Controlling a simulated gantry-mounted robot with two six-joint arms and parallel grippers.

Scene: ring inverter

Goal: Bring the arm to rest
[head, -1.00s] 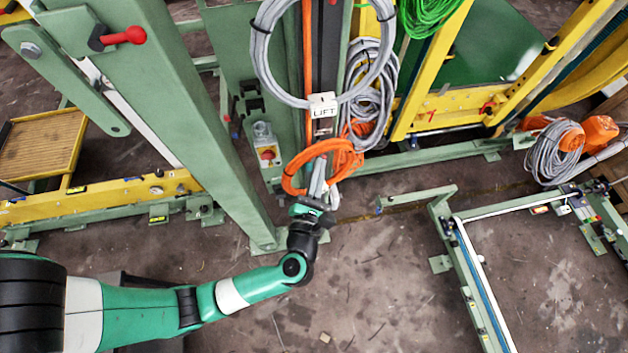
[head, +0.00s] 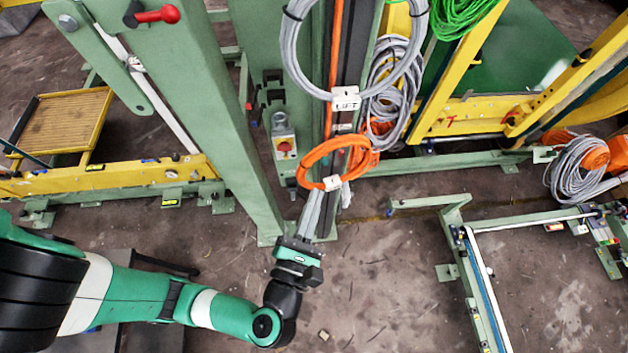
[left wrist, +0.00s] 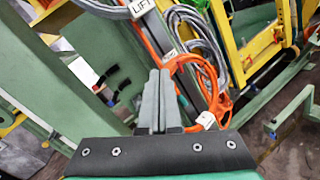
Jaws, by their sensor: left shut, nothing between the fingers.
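My left arm comes in from the lower left of the head view. My left gripper (head: 318,200) points up the picture, its slim grey fingers together and empty. The fingertips overlap the lower edge of the orange cable coil (head: 310,155) in the head view; I cannot tell whether they touch it. In the left wrist view the closed fingers (left wrist: 158,78) stand upright in the middle, with the orange coil (left wrist: 222,105) to their right. My right gripper is not in view.
A grey cable ring (head: 290,62) hangs above a white LIFT tag (head: 346,99). A green post (head: 215,120) and a box with a red knob (head: 284,146) stand left of the coil. A green frame (head: 475,270) is at the right.

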